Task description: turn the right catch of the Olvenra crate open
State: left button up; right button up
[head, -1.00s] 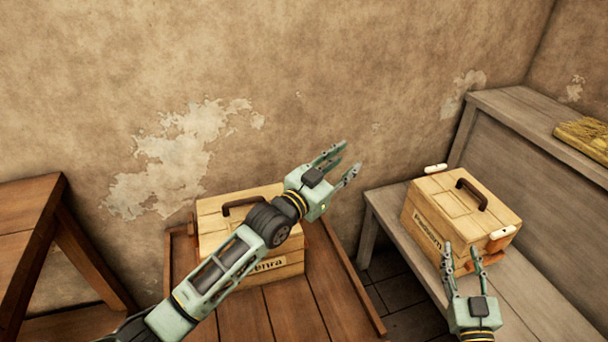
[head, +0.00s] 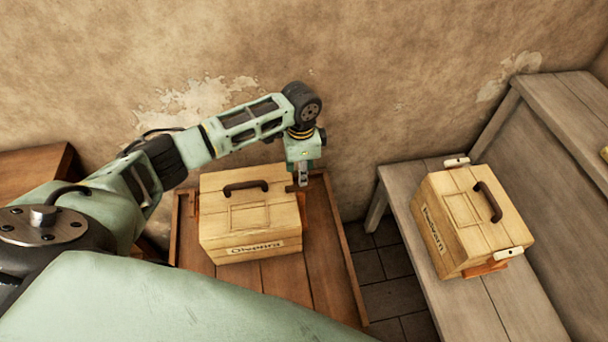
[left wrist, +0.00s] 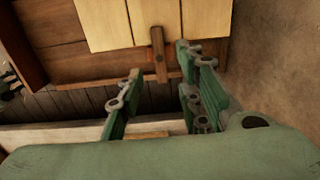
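The Olvenra crate (head: 222,222), pale wood with a dark handle and a name label on its front, stands on a brown wooden table. Its right catch (left wrist: 158,53) is a small brown wooden bar at the crate's edge in the left wrist view. In the head view it is mostly hidden by the gripper. My left gripper (head: 303,180) points down at the crate's right side. In the left wrist view my left gripper (left wrist: 156,78) is open, with a finger on each side of the catch and gaps showing. I cannot tell whether either finger touches it. My right gripper is out of view.
A second pale wooden crate (head: 462,228) with a dark handle and white end pieces stands on a grey bench (head: 508,305) at the right. Dark floor (head: 385,270) shows between table and bench. The wall is close behind the table (head: 325,245).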

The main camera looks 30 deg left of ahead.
pick_arm(q)
notch_tip(320, 180, down, 6)
jog(key=shift+r, duration=0.1)
jog(key=shift+c, duration=0.6)
grip_shut()
